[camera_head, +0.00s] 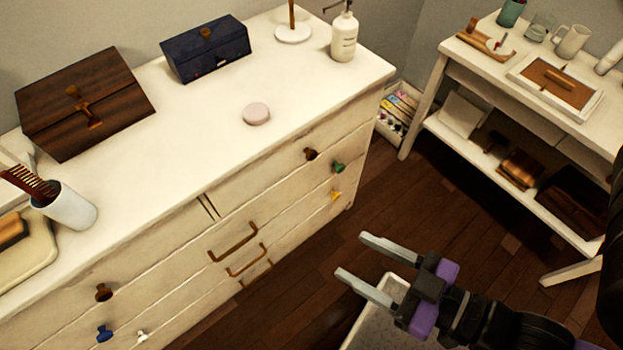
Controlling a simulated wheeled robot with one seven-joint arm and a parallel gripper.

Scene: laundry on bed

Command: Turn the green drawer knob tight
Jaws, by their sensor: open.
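The green drawer knob (338,167) sticks out at the right end of a drawer in the cream dresser (300,205). A brown knob (311,154) is just above it and a yellow knob (336,195) just below. My gripper (350,256) is open and empty, in front of the dresser at the lower right of the head view. Its two grey fingers point left, apart from the dresser and below the green knob in the picture. I cannot tell whether the green knob is loose.
The dresser top holds a wooden box (85,100), a dark blue box (205,50), a pink disc (256,113) and a pump bottle (344,36). A white side table (480,75) stands at the right. A pale bin (375,327) is below my gripper. Wood floor (325,240) lies between.

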